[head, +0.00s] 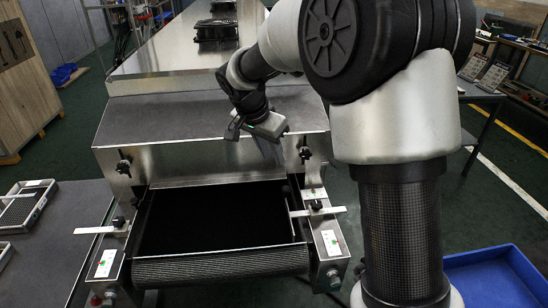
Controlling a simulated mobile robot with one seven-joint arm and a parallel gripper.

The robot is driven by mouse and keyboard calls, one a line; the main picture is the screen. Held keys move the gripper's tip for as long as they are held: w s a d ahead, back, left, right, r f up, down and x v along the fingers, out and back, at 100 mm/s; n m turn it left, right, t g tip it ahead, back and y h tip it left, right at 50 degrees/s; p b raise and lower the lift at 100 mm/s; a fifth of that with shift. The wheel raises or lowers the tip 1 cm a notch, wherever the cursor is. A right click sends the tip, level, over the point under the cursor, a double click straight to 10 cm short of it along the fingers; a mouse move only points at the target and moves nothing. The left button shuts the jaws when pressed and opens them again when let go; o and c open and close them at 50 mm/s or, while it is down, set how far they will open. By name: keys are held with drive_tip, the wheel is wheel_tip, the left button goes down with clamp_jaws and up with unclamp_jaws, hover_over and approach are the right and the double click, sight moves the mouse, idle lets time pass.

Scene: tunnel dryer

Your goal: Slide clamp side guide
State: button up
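The dryer's infeed has a dark conveyor belt (215,215) between two metal side frames. A thin side guide (296,218) runs along the belt's right edge. A pale scale bar (325,211) crosses the right frame by a black clamp knob (316,205). On the left, a similar bar (92,230) sticks outward past a black knob (118,222). The left guide is hard to make out against the dark belt. My gripper (270,152) hangs above the belt's far end, in front of the dryer hood, apart from the knobs. Its fingers point down and look empty; their gap is unclear.
The metal hood (215,118) rises behind the belt, with black knobs (124,163) (305,153) on its front. A grey table (65,215) with trays stands at left. A blue bin (495,278) lies on the floor at right. The space above the belt is clear.

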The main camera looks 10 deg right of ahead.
drive_tip(key=m+b, duration=0.2)
drive_tip(key=m, duration=3.4)
approach(286, 188)
drive_tip(key=x, duration=0.8)
clamp_jaws()
